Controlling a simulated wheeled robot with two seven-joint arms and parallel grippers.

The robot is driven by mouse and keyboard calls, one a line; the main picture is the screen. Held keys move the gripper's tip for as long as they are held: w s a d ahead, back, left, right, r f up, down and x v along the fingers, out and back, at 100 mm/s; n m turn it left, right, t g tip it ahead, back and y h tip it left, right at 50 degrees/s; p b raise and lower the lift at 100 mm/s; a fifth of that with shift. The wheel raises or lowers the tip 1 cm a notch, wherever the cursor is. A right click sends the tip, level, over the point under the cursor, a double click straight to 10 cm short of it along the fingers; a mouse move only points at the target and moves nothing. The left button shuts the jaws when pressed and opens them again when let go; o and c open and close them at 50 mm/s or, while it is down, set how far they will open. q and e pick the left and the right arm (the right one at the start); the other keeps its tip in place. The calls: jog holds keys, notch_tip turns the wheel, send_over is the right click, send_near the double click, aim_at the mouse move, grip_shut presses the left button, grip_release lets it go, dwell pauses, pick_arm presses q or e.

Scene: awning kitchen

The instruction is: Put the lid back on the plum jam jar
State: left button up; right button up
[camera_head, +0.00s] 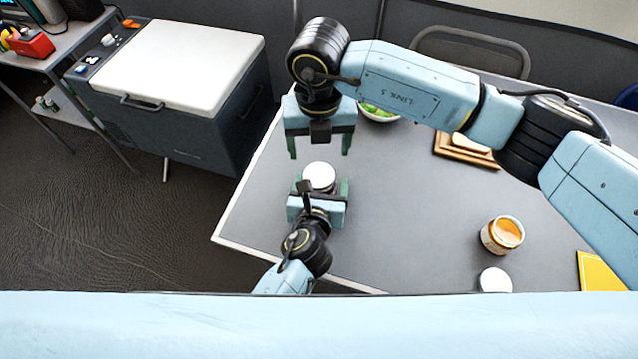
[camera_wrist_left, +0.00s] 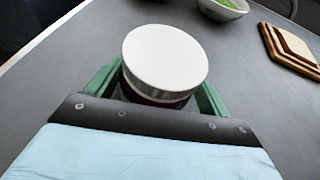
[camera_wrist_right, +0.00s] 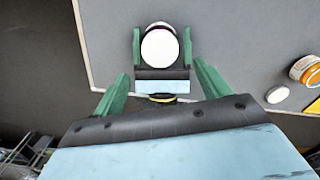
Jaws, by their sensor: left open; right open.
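The plum jam jar (camera_wrist_left: 158,98) stands upright on the table near its left end, dark plum glass showing below a white lid (camera_wrist_left: 165,58). The lid sits on top of the jar; whether it is screwed tight I cannot tell. The lid also shows in the head view (camera_head: 319,176) and the right wrist view (camera_wrist_right: 160,49). My left gripper (camera_head: 320,188) is open, its green fingers on either side of the jar below the lid. My right gripper (camera_head: 319,153) is open and empty, its fingers pointing down just beyond the jar in the head view.
An open jar of orange spread (camera_head: 502,235) stands at the right, with a loose white lid (camera_head: 495,280) near it. A bowl of greens (camera_head: 378,113), a wooden board with bread (camera_head: 466,150) and a yellow item (camera_head: 603,271) lie on the grey table (camera_head: 420,215). Its middle is clear.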

pick_arm(q)
jog(key=shift+w+f, duration=0.1)
jog(key=shift+w, duration=0.2)
